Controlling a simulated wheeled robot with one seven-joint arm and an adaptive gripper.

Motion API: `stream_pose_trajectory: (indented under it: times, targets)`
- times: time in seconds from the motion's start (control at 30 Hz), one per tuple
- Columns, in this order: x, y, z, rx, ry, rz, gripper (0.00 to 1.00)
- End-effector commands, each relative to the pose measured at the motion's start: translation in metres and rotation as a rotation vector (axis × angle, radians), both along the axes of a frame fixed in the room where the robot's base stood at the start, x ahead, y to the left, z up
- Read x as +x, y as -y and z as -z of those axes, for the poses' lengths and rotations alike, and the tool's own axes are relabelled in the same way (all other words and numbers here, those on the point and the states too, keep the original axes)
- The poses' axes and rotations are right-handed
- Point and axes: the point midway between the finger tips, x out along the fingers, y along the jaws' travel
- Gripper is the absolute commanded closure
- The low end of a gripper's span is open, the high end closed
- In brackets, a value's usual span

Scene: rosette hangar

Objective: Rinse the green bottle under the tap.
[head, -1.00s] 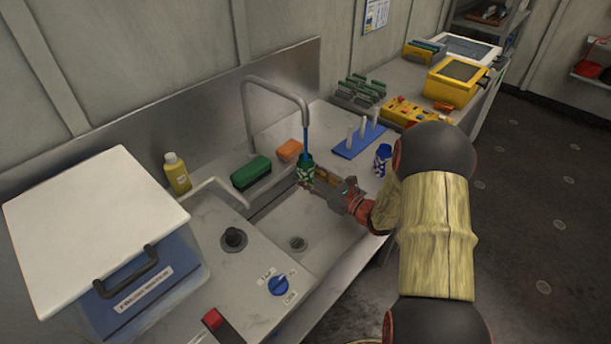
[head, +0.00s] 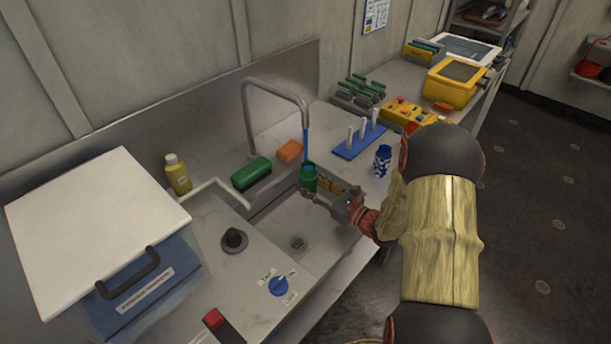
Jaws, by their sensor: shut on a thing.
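The green bottle (head: 309,182) is upright over the sink basin (head: 313,231), below the tap spout (head: 306,122). A thin blue stream of water (head: 306,146) runs from the spout down to the bottle's top. The visible side of the bottle looks plain green. My gripper (head: 315,191) reaches in from the right and is shut on the bottle, holding it above the basin floor. The blue tap knob (head: 279,286) is on the counter in front of the basin.
A green brush (head: 251,173) and an orange sponge (head: 289,151) lie behind the basin. A blue-and-white bottle (head: 382,160) and a blue peg rack (head: 358,140) stand right of it. A yellow bottle (head: 177,175) and a large lidded box (head: 150,285) are at left.

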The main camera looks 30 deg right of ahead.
Motion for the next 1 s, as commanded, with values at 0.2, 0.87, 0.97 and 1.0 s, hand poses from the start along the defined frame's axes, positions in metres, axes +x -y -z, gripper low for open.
stream_pose_trajectory:
  times: [0.2,0.87,0.97,1.0]
  targets:
    - [-0.016,-0.003,-0.001,-0.001,0.000,0.001,0.82]
    - [-0.054,-0.014,-0.001,-0.001,0.001,0.001,0.82]
    - [-0.055,-0.014,-0.001,-0.001,0.001,0.001,0.82]
    - [-0.055,-0.014,-0.001,-0.001,0.001,0.000,0.82]
